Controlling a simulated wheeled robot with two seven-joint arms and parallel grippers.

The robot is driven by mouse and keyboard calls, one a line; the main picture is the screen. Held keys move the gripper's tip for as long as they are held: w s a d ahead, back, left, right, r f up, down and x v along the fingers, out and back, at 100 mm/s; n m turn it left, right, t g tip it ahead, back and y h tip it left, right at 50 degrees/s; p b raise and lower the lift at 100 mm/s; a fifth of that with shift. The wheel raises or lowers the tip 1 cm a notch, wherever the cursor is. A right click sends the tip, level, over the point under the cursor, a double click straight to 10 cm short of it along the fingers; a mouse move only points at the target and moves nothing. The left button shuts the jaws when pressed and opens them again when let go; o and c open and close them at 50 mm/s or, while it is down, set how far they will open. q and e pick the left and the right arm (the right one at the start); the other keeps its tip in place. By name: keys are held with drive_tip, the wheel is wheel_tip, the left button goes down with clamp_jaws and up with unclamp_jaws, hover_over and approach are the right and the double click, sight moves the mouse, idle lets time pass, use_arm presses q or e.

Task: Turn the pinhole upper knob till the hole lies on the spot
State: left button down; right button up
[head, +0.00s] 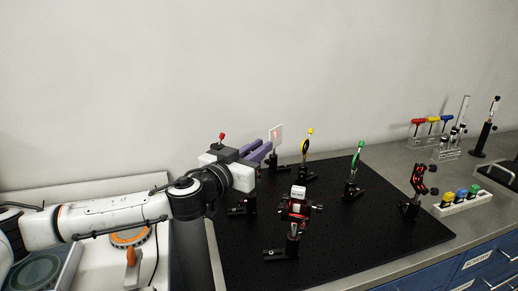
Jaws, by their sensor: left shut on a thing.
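My left gripper (267,148), with purple fingers, reaches in from the left over the black breadboard (385,240). Its fingers are closed at a mount near the back of the board. The pinhole upper knob and the hole are hidden behind the fingers and hand, and I cannot make them out. A white card (276,135) with a faint reddish spot stands just beyond the fingertips. My right gripper is not in view.
Colored-handled drivers (432,121) are at the back right.

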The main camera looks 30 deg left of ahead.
use_arm(q)
drive_tip(key=shift+h, duration=0.4)
drive_tip(key=shift+s+d+m+g+h+b, duration=0.55)
drive_tip(key=shift+d+m+g+h, duration=0.1)
drive_tip(key=shift+m+g+h, duration=2.15)
drive_tip(key=shift+s+d+m+g+h+b, duration=0.45)
drive_tip(key=shift+s+d+m+g+h, duration=0.2)
drive_tip(key=shift+m+g+h, duration=2.15)
drive_tip(key=shift+s+d+m+g+h+b, duration=0.5)
drive_tip(key=shift+d+m+g+h, duration=0.15)
drive_tip(key=shift+m+g+h, duration=2.15)
drive_tip(key=shift+r+h, duration=0.1)
drive_tip(key=shift+h, duration=0.3)
drive_tip(key=c, duration=1.7)
unclamp_jaws()
drive_tip(key=shift+c, duration=0.2)
